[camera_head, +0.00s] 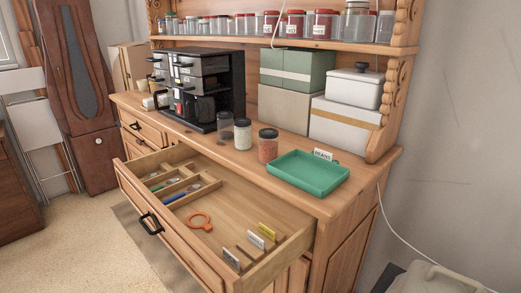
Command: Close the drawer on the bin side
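A wide wooden drawer (190,240) is pulled far out of the dresser (345,240), on the side nearer the grey bin-like container (430,280) at the lower right. Its black handle (150,223) is on the front panel. Inside are wooden dividers with small utensils (182,192), an orange ring-shaped tool (200,220) and several small labelled tags (267,231). Nothing visibly sticks up past the drawer's rim. Neither of my grippers is in view. The container is cut off by the picture's edge, so I cannot tell its full shape.
On the dresser top stand a green tray (308,172), jars (268,145), a coffee machine (200,90) and boxes (345,120). Narrower drawers (142,131) at the left look shut. A white cord (405,236) hangs at the right. Floor left of the drawer (80,240) is clear.

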